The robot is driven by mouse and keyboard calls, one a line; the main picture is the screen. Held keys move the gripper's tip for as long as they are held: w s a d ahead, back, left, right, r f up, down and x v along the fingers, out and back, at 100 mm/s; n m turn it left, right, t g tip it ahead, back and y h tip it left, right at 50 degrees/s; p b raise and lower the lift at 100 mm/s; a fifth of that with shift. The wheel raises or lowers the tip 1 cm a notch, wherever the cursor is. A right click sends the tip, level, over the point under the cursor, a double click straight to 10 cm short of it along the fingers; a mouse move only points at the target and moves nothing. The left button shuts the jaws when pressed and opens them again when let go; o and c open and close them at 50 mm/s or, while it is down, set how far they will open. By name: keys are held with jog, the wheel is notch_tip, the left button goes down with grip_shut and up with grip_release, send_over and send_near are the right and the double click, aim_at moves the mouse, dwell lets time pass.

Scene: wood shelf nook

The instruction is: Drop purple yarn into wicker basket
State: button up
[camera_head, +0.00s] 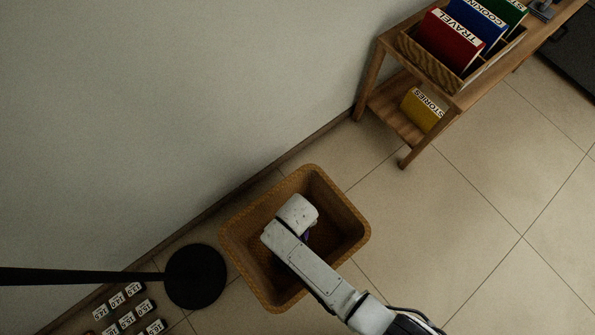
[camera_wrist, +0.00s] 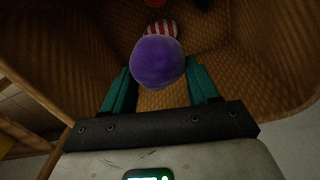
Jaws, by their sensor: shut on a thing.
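The purple yarn (camera_wrist: 158,62) is a round ball between the green fingertips of my gripper (camera_wrist: 160,88) in the wrist view. My gripper is shut on it. The wicker basket (camera_head: 240,225) stands on the floor by the wall in the head view, and my arm reaches over it. The woven inside of the basket (camera_wrist: 275,50) surrounds the ball in the wrist view. In the head view my wrist covers the fingers, and only a small dark purple bit of the yarn shows beside it.
A red-and-white striped thing (camera_wrist: 160,28) lies in the basket beyond the yarn. A wooden shelf (camera_head: 397,128) with several books stands at upper right. A black round base (camera_head: 195,276) with a pole is left of the basket. Several small labelled items (camera_head: 127,320) sit at lower left.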

jog(key=o, duration=1.1)
jog(key=shift+o, duration=0.2)
notch_tip(320, 180, up, 11)
jog(key=p, duration=0.5)
jog(key=shift+f, duration=0.15)
